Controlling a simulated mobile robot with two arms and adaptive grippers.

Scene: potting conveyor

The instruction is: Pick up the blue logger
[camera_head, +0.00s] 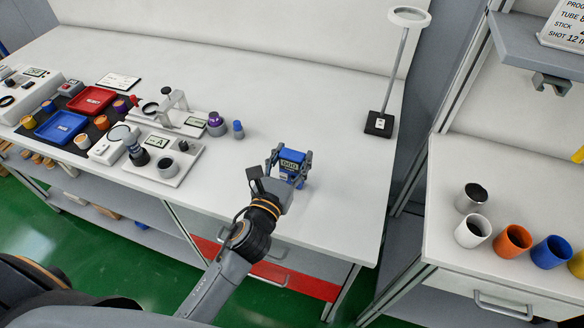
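The blue logger (291,157), a small box-shaped device with a pale display on its face, is at the front right part of the white workbench. My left gripper (290,162) reaches it from the front, with one finger on each side of it. I see no clear gap between fingers and logger, but I cannot tell whether they grip it. The gripper's palm hides its lower part, so I cannot tell whether it rests on the bench. My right gripper is not in view.
Left on the workbench (330,105) are a red tray (91,100), a blue tray (61,127), instruments and small containers. A purple-topped bottle (216,124) and blue bottle (238,130) are nearer. A lamp (379,124) stands behind right. Several cups, one orange (513,241), are on the right table.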

